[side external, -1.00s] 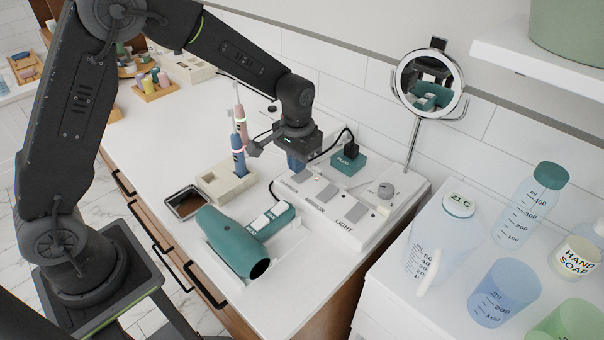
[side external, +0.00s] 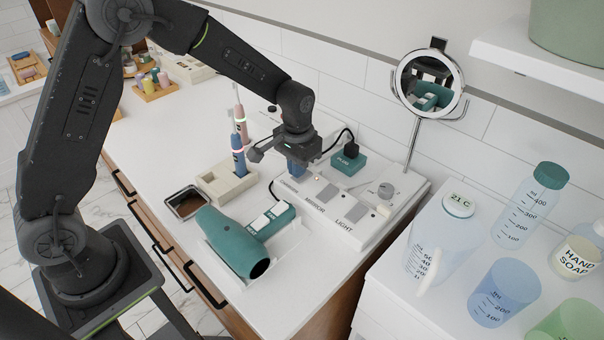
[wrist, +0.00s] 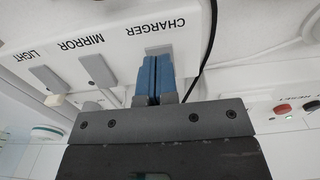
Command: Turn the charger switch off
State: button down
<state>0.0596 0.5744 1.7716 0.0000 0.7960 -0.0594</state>
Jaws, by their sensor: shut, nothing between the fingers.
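A white switch panel (side external: 325,228) carries grey rocker switches labelled CHARGER, MIRROR and LIGHT. The charger switch (wrist: 158,50) is mostly hidden behind my fingers in the wrist view; only its grey edge shows, so its setting cannot be read. My gripper (side external: 296,172) is shut and empty, pointing down at the charger end of the panel. Its blue fingertips (wrist: 155,62) overlap the charger switch in the wrist view; whether they touch it, I cannot tell. The mirror switch (wrist: 98,70) and the light switch (wrist: 46,78) lie beside it, uncovered.
A teal plug block (side external: 348,163) with a black cord stands behind the panel, near my gripper. A toothbrush holder (side external: 226,186) and a teal hair dryer (side external: 232,243) stand to the left and front. A mirror (side external: 431,83) rises behind.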

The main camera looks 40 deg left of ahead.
jog(key=shift+f, duration=0.7)
jog(key=shift+r, duration=3.5)
